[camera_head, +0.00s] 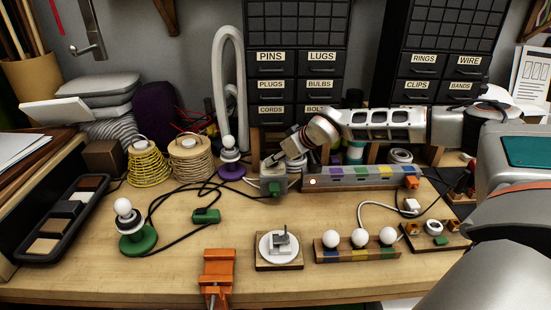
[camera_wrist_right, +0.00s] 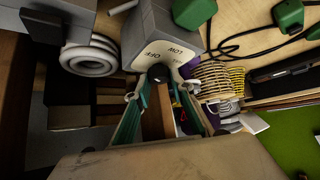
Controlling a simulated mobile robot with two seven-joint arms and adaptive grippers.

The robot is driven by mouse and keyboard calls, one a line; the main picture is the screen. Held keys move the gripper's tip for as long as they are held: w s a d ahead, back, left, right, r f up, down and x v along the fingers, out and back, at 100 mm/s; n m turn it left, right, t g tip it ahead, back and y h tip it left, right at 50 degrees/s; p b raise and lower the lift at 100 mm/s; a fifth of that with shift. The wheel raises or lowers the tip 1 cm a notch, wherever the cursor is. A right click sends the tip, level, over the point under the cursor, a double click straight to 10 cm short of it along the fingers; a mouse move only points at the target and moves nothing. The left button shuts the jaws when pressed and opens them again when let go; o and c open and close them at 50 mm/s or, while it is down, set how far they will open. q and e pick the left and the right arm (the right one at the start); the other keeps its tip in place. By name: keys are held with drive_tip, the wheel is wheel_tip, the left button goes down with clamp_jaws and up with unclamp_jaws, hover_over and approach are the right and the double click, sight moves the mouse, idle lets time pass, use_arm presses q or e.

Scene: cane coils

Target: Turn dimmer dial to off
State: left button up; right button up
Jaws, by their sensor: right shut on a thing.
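The dimmer is a grey box (camera_head: 267,184) at the middle of the bench in the head view. In the right wrist view its pale label plate (camera_wrist_right: 172,47) reads OFF and LOW, with a third word partly hidden. The dark dial (camera_wrist_right: 158,72) sits at the plate's lower edge, between my right gripper's teal fingers (camera_wrist_right: 160,92), which are shut on it. In the head view my right gripper (camera_head: 281,160) reaches in from the right to the top of the dimmer, hiding the dial. I cannot tell the dial's setting. My left gripper is not in view.
A purple-based bulb (camera_head: 230,170) stands just left of the dimmer and a long strip with coloured squares (camera_head: 363,177) lies right of it. Labelled drawers (camera_head: 297,88) stand behind.

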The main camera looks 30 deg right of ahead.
idle(0.3)
drive_tip(key=o, duration=1.1)
drive_tip(key=v, duration=1.2)
